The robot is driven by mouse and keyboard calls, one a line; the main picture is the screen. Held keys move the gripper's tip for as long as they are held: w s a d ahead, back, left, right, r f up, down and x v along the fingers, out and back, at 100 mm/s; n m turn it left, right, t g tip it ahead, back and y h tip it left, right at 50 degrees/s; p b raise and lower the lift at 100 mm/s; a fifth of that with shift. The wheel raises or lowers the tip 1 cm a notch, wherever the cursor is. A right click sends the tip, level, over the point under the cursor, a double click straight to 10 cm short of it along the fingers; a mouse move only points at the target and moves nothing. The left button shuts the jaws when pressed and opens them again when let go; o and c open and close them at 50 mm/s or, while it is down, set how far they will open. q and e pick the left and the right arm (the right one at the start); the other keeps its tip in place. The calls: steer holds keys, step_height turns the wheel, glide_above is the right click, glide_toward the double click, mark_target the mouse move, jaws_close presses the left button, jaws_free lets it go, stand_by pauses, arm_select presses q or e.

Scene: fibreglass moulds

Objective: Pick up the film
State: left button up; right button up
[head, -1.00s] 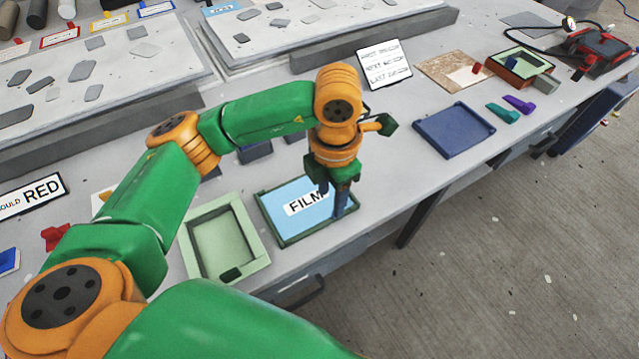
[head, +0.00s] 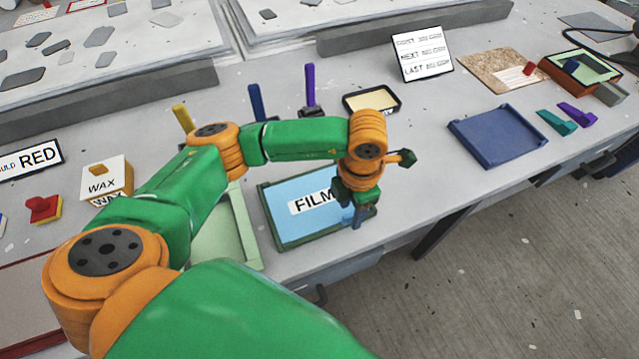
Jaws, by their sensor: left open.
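The film is a light-blue sheet (head: 290,222) with a white FILM label, lying flat in a shallow green-rimmed tray (head: 285,246) near the table's front edge. My left gripper (head: 350,209) points down over the right end of the film, fingers apart and nothing seen between them. It hides the end of the label and part of the tray's right side. I cannot tell whether the fingertips touch the film. My right gripper is not in view.
A pale green tray (head: 243,225) stands left of the film, partly behind my left arm. A blue tray (head: 497,136) lies to the right, with bare table between.

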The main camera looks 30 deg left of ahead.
arm_select(q)
steer(key=shift+f, duration=0.95)
jaws_close()
steer(key=shift+r, duration=0.15)
